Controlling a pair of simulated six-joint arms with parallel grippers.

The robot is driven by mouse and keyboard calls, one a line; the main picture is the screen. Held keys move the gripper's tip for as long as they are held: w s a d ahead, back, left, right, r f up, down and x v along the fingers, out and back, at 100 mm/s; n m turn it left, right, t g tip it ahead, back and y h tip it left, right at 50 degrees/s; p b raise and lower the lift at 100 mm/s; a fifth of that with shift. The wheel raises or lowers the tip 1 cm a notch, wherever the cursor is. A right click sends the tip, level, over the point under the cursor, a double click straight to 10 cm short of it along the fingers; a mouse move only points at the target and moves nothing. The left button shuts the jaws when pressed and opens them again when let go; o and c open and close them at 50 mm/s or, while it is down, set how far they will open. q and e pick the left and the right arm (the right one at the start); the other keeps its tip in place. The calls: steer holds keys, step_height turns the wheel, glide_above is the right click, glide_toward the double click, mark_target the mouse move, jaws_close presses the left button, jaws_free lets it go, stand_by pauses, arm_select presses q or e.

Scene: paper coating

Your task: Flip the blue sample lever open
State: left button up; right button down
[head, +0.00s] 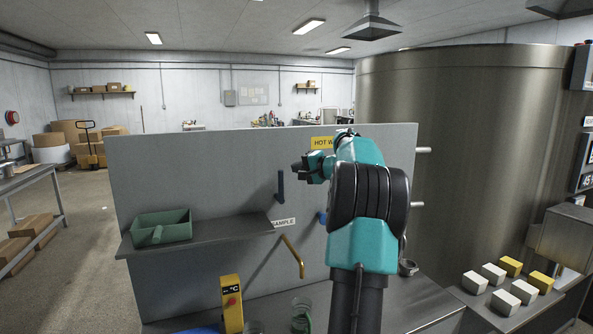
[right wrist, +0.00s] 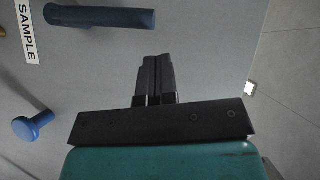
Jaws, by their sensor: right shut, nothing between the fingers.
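The blue sample lever (head: 281,187) stands upright on the grey panel (head: 230,165), above the SAMPLE label (head: 284,222). In the right wrist view it is a dark blue bar (right wrist: 100,16) at the top left, beside the label (right wrist: 27,35). My right gripper (head: 297,169) is near the lever's upper end, to its right in the head view. Its fingers show together in the right wrist view (right wrist: 153,60), shut and empty, apart from the lever. My left gripper is not in view.
A second blue knob (head: 322,217) sits right of the label, partly hidden by my right arm. A brass spout (head: 293,256) hangs below the label. A green tray (head: 162,228) stands on the shelf at left. A yellow thermometer (head: 231,302) stands below.

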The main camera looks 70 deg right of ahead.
steer(key=v, duration=1.1)
steer(key=shift+d, duration=0.4)
steer(key=shift+f, duration=0.1)
